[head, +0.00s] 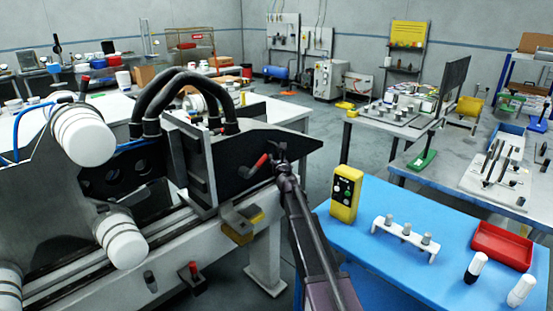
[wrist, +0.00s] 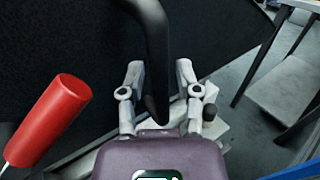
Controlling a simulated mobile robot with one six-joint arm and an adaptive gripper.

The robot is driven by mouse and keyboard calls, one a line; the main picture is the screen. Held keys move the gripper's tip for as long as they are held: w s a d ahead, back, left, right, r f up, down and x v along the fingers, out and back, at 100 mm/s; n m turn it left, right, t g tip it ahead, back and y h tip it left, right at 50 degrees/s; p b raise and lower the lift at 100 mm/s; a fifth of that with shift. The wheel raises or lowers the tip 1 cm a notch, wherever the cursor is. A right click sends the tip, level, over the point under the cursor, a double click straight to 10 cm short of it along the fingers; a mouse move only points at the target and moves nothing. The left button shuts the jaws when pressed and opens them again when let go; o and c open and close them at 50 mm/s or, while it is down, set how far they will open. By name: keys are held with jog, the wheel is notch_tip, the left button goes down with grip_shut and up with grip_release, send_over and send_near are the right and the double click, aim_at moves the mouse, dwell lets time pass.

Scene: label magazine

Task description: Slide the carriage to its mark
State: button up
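The carriage (head: 192,165) is a dark unit with thick black hoses on top and a black side plate (head: 245,145), sitting on a pale rail (head: 75,283) in the head view. My gripper (head: 279,153) is at the right part of this plate. In the wrist view my gripper (wrist: 158,75) has its fingers apart on either side of a black bar-like handle (wrist: 155,40), with gaps showing on both sides. A red-gripped lever (wrist: 52,115) is left of the fingers; it also shows in the head view (head: 258,163). I cannot make out the mark.
A yellow and grey block (head: 240,222) is on the rail's front side below the carriage. A red-topped knob (head: 193,272) is lower left. A blue table (head: 390,260) with a yellow box (head: 346,193) and a red tray (head: 501,246) stands right of my arm.

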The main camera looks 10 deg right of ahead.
grip_shut()
jog(key=shift+a, duration=0.1)
jog(key=shift+s+a, duration=0.2)
jog(key=shift+a, duration=0.05)
jog(key=shift+o, duration=2.3)
grip_release()
jog(key=shift+a, duration=0.1)
